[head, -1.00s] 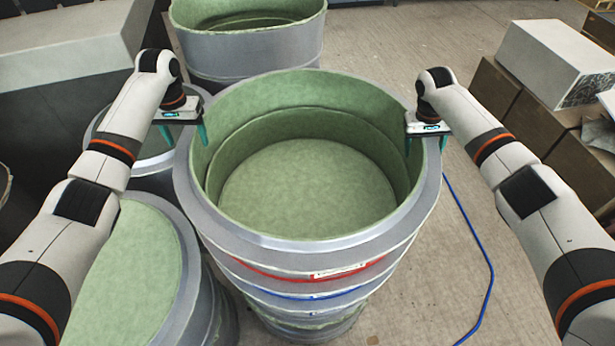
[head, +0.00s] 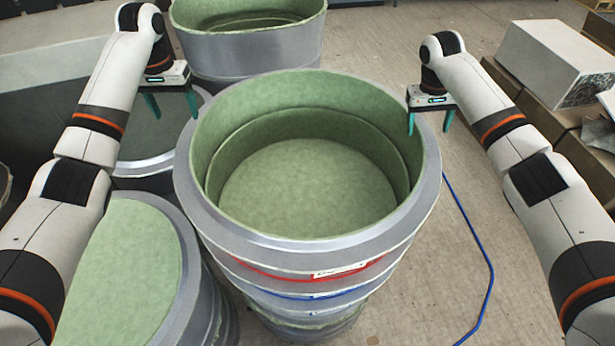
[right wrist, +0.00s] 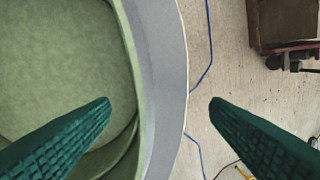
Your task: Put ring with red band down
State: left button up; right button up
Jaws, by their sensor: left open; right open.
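The ring with the red band (head: 300,272) sits level on top of the middle stack. It has a grey outside, a wide grey rim and a green inside, with a white label by the red band. My left gripper (head: 173,108) is open and empty, raised by the ring's far left rim. My right gripper (head: 429,122) is open and empty above the ring's right rim. In the right wrist view, the ring's rim (right wrist: 165,60) passes between its fingers, one over the inside and one over the floor. Nothing hides the ring's front.
A blue-banded ring (head: 290,293) lies directly beneath. Other green-lined moulds stand front left (head: 125,260), far left (head: 150,140) and behind (head: 250,50). Brown boxes and a white block (head: 552,60) are at right. A blue cable (head: 484,250) crosses the open floor right of the stack.

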jog(key=r, duration=0.4)
jog(key=shift+a, duration=0.4)
